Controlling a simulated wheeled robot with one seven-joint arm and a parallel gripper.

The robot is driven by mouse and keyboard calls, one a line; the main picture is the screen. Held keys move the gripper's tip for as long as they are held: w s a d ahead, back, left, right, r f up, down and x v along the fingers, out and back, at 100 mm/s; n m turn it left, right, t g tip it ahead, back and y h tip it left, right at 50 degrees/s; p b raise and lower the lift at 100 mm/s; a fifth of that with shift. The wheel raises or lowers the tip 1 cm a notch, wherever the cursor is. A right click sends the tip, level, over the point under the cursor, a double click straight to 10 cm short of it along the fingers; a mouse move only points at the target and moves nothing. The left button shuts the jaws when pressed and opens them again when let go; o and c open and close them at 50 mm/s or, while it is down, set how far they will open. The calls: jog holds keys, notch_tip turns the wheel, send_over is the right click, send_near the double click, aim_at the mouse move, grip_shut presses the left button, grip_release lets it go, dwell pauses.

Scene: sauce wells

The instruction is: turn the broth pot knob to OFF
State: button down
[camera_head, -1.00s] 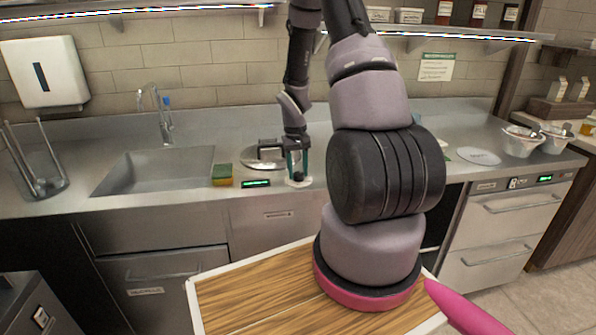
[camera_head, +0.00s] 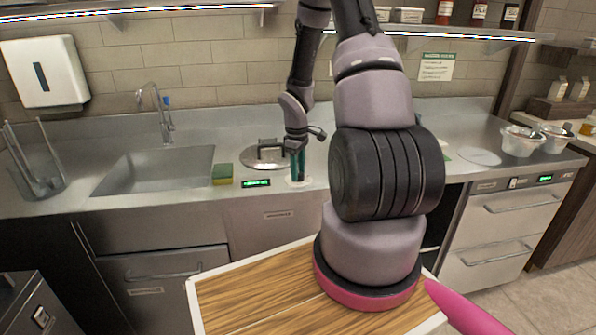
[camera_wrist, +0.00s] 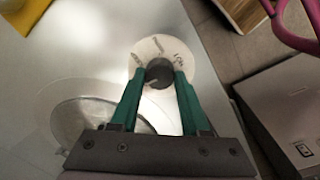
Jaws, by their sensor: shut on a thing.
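The broth pot knob (camera_wrist: 159,73) is a small dark round knob on a white dial plate (camera_wrist: 178,50) with printed marks, seen in the wrist view. My gripper (camera_wrist: 160,80) has its two green fingers shut on the knob from both sides. In the head view my gripper (camera_head: 297,178) points down at the counter's front edge, over the white dial plate. The knob is hidden there. The marks are too blurred to tell the setting. The lidded pot (camera_head: 265,155) is set in the counter just left of my gripper.
A green display (camera_head: 256,183) and a yellow-green sponge (camera_head: 222,174) are left of my gripper. The sink (camera_head: 150,172) is further left. White bowls (camera_head: 519,141) stand on the right counter.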

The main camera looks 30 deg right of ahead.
jog(key=shift+n, duration=0.6)
jog(key=shift+c, duration=1.9)
grip_release()
notch_tip(320, 180, up, 11)
jog(key=shift+s+a, duration=0.2)
jog(key=shift+f, duration=0.1)
